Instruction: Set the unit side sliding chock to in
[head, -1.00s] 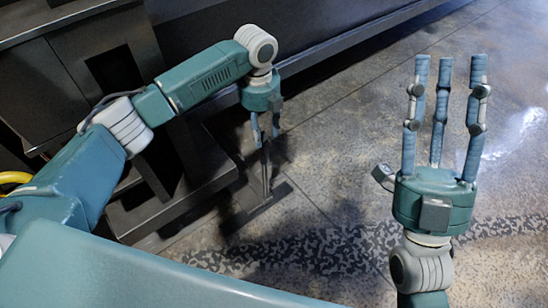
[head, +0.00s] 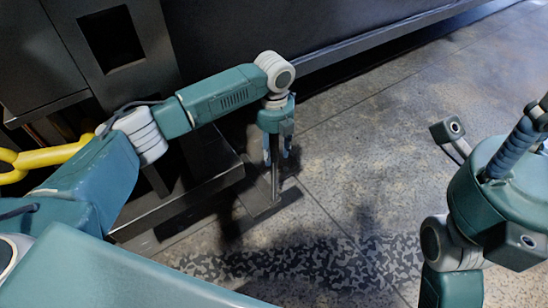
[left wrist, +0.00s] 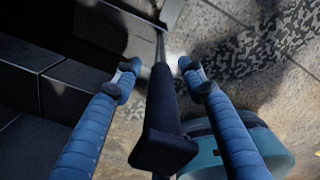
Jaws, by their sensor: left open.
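The sliding chock seems to be the thin upright dark bar (head: 275,184) on a flat plate (head: 257,203) on the floor, beside the dark machine. Its black handle (left wrist: 163,125) shows large in the left wrist view, lengthwise between the fingers. My left gripper (head: 276,156) points down over the bar. It is open, with one blue finger on each side of the handle, and gaps show in the left wrist view. My right gripper (head: 533,122) is at the right edge of the head view, its fingers mostly cut off.
The dark machine (head: 70,50) with a square opening stands at the left, with a low ledge (head: 190,197) close to the bar. A yellow curved tube (head: 45,158) is at the far left. The concrete floor (head: 390,130) to the right is clear.

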